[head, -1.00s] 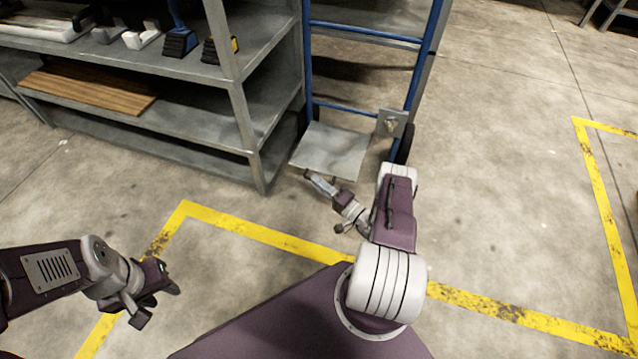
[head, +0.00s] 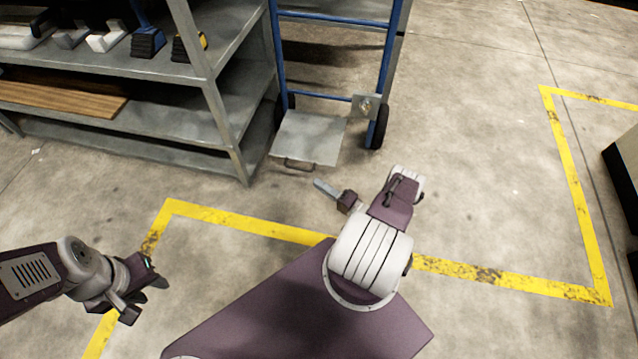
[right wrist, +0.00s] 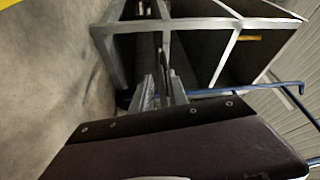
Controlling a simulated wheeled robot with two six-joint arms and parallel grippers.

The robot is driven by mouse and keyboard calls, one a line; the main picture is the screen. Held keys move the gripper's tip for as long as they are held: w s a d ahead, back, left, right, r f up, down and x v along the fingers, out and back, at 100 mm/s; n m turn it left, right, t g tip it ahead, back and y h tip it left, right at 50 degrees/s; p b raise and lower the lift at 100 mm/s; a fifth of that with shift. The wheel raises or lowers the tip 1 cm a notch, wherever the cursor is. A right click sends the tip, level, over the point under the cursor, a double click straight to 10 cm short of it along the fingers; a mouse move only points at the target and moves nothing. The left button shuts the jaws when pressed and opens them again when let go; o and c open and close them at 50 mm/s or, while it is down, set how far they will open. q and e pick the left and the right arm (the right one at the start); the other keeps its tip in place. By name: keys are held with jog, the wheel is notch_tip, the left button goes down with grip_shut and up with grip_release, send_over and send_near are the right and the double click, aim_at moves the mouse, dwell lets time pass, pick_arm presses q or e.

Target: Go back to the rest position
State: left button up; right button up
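My right arm reaches forward in the middle of the head view. Its gripper (head: 326,188) is over bare floor, in front of and apart from the hand truck's grey plate (head: 312,135). In the right wrist view the two grey fingers (right wrist: 162,90) stand a little apart with nothing held between them. My left gripper (head: 148,288) hangs over the floor at the lower left of the head view, near the yellow line. It holds nothing that I can see, and its finger gap is unclear.
A blue hand truck (head: 385,65) stands behind my right gripper, with a dark handle-like loop (head: 298,165) at its plate's front edge. A grey shelf (head: 215,130) with tools and boards is at the left. A dark object (head: 625,170) stands at the right edge. Floor between is clear.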

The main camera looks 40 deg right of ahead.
jog(key=a+r+n+g+y+p, duration=0.4)
jog(key=a+r+n+g+y, duration=0.3)
jog(key=a+r+g, duration=0.6)
jog(key=s+a+r+n+g+h+p, duration=0.1)
jog(key=s+a+r+g+h+p, duration=0.2)
jog(key=s+a+r+g, duration=0.25)
jog(key=s+d+r+n+h+p, duration=0.1)
jog(key=s+r+n+h+p, duration=0.1)
jog(key=r+h, duration=0.35)
jog(key=s+d+r+n+h+p, duration=0.2)
jog(key=s+r+h, duration=0.1)
jog(key=r, duration=0.5)
notch_tip(320, 180, up, 40)
jog(key=t+p, duration=0.1)
jog(key=p, duration=3.7)
jog(key=shift+w+a+h, duration=0.2)
jog(key=shift+a+h, duration=0.05)
jog(key=shift+h, duration=0.2)
